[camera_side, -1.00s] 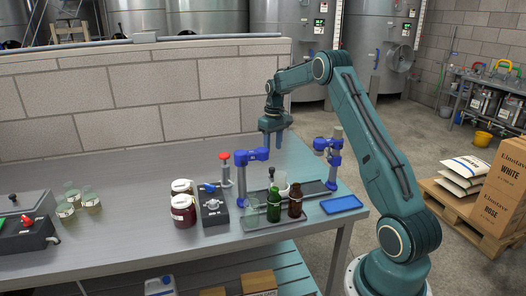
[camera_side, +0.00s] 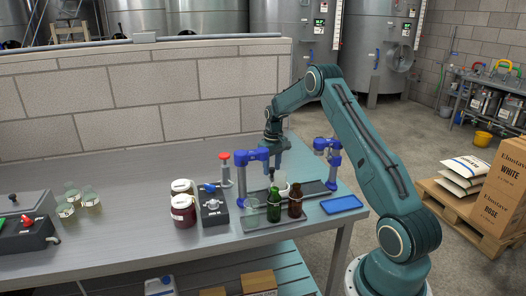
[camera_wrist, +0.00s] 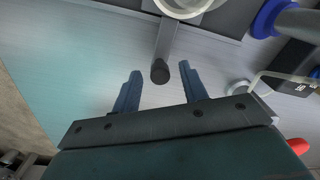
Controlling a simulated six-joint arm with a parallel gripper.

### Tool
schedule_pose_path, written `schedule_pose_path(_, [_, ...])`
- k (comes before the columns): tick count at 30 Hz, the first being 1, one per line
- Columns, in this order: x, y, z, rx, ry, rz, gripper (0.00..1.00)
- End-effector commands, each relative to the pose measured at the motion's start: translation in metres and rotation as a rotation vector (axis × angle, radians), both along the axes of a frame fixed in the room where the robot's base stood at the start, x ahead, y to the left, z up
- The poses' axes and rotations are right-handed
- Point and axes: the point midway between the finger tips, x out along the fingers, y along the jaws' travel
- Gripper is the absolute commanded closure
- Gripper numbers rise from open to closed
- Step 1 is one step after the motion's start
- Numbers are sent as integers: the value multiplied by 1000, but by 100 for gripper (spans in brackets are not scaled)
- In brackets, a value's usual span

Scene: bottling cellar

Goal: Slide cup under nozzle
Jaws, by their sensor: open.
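A whitish cup (camera_side: 281,186) stands on a dark track behind the bottles; its rim shows at the top of the wrist view (camera_wrist: 186,8). A grey bar (camera_wrist: 167,40) runs from beneath it to a dark round knob (camera_wrist: 160,72). My gripper (camera_side: 278,149) is open and points down above the track, near the left blue stand. In the wrist view its two blue fingers (camera_wrist: 160,88) lie either side of the knob, apart from it in the picture; the height gap is unclear. Blue-headed stands rise at left (camera_side: 252,155) and right (camera_side: 328,145); I cannot make out the nozzle.
A green bottle (camera_side: 274,207), a brown bottle (camera_side: 295,201) and a clear glass (camera_side: 252,214) stand in front of the track. A blue tray (camera_side: 341,204) lies to the right. The left-centre bench is clear.

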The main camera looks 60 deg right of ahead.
Motion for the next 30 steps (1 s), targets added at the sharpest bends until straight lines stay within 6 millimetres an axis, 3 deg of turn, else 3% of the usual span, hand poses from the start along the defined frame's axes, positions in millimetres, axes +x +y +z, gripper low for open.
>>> schedule_pose_path(1, [0,0,0,0,0,0,57])
schedule_pose_path(8, [0,0,0,0,0,0,100])
schedule_pose_path(14, [2,2,1,0,0,1,100])
schedule_pose_path(22, [24,23,1,0,-1,1,100])
schedule_pose_path(30, [25,24,1,0,-1,0,100])
